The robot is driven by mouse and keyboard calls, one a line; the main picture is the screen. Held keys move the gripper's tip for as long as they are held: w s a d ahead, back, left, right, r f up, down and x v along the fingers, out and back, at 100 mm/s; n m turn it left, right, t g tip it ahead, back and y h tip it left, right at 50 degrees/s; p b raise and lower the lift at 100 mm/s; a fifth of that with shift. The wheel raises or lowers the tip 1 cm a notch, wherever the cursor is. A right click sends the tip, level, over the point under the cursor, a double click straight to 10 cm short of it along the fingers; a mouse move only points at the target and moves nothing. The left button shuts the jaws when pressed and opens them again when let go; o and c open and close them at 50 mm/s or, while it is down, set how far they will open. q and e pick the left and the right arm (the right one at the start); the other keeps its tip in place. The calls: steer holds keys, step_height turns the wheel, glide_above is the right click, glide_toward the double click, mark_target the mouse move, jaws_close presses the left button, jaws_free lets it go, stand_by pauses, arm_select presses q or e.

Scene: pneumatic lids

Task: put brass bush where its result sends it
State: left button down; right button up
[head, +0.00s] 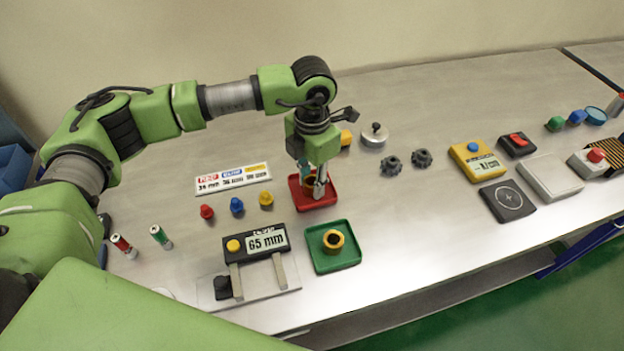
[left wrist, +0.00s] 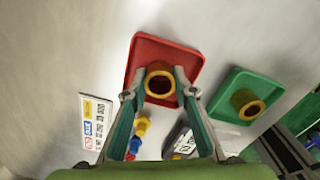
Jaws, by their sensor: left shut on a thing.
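My left gripper (head: 318,186) is over the red tray (head: 302,201) and shut on a brass bush (left wrist: 160,84), a short hollow cylinder with a dark bore. In the left wrist view the fingers press on both sides of it, over the red tray (left wrist: 187,54). I cannot tell whether it touches the tray floor. Another brass bush (head: 333,240) stands in the green tray (head: 319,263). The caliper gauge (head: 257,243) reads 65 mm. A white card (head: 233,179) carries red, blue and yellow labels with mm values. My right gripper is not in view.
Red (head: 207,212), blue (head: 237,206) and yellow (head: 266,199) pegs stand below the card. Dark gears (head: 391,165) and a yellow meter (head: 477,161) are at right. The bench between green tray and meter is clear.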

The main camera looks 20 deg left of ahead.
arm_select(q)
steer(key=c, duration=2)
jaws_free()
steer(key=shift+f, duration=0.1)
steer(key=shift+o, duration=0.2)
steer(key=shift+r+p, duration=0.35)
step_height(320, 180, up, 12)
steer(key=b, duration=0.2)
steer(key=shift+f+b, duration=0.15)
steer(key=shift+b, duration=0.15)
steer(key=shift+s+f, duration=0.1)
